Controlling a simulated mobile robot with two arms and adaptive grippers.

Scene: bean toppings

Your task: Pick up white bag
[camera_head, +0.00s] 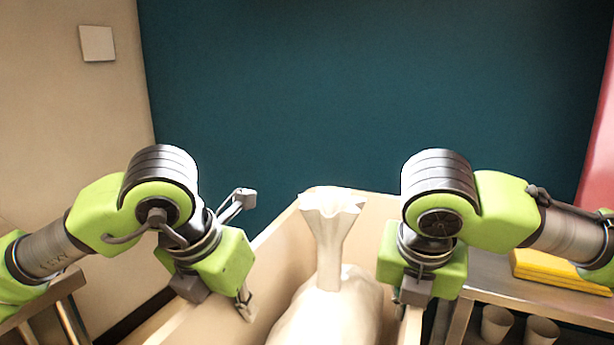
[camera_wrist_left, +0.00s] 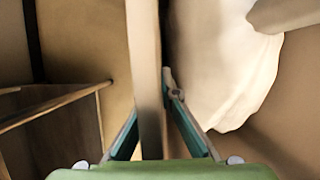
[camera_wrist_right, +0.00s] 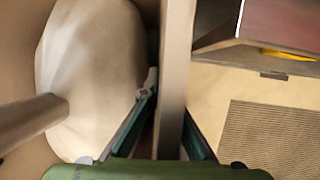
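A white bag (camera_head: 325,312) with a gathered, flared neck stands upright inside a beige crate (camera_head: 284,245). Its lower part is cut off by the picture's bottom edge. My left gripper (camera_head: 243,304) is at the crate's left wall, and its fingers close in from both sides of that wall (camera_wrist_left: 148,60). My right gripper (camera_head: 402,306) is at the right wall in the same way, with its fingers on either side of the wall (camera_wrist_right: 176,60). The outer fingertips are hidden behind the walls. The bag (camera_wrist_left: 222,60) is beside both grippers' inner fingers, not between the fingers.
A metal table (camera_head: 520,296) on the right bears a yellow stack (camera_head: 555,268), with cups (camera_head: 497,322) below it. A wooden piece of furniture (camera_head: 60,290) is at the left. A dark teal wall (camera_head: 350,90) closes off the back.

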